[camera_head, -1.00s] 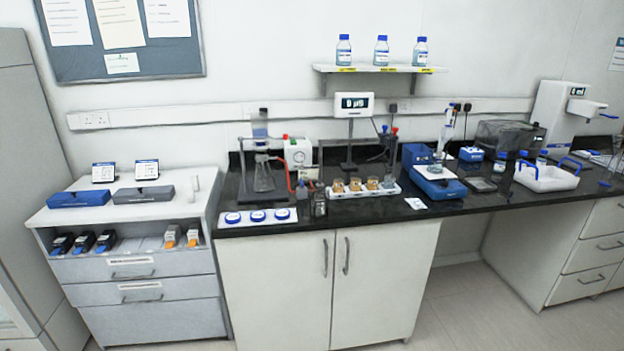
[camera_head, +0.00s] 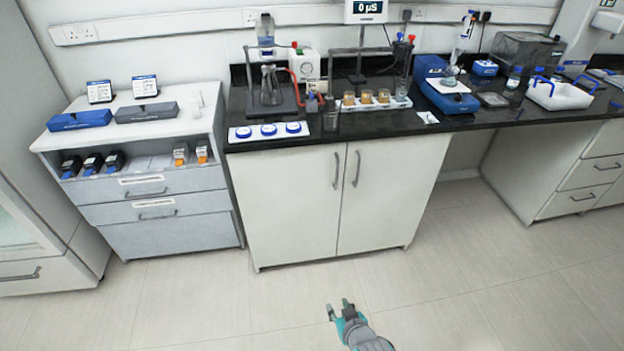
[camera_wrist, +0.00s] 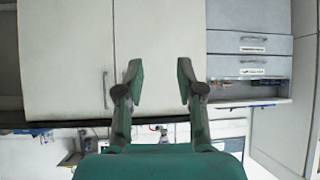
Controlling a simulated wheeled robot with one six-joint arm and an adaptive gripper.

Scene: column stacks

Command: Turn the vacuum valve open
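A white vacuum pump box (camera_head: 306,66) with a round dial stands at the back left of the black bench. A small red knob (camera_head: 294,45) shows at its top left, and red tubing (camera_head: 296,90) runs down in front of it. I cannot tell for sure which part is the valve. A filter flask on a dark stand (camera_head: 270,88) is left of the pump. My gripper (camera_head: 338,308) is low over the floor, in front of the cabinet and far from the pump. In the wrist view my gripper (camera_wrist: 160,75) is open and empty.
Blue-capped dishes (camera_head: 268,130) lie at the bench's front left edge. A rack of amber samples (camera_head: 366,101) and a stand with a display (camera_head: 366,11) are right of the pump. Closed white cabinet doors (camera_head: 286,204) are below. The floor (camera_head: 200,305) is clear.

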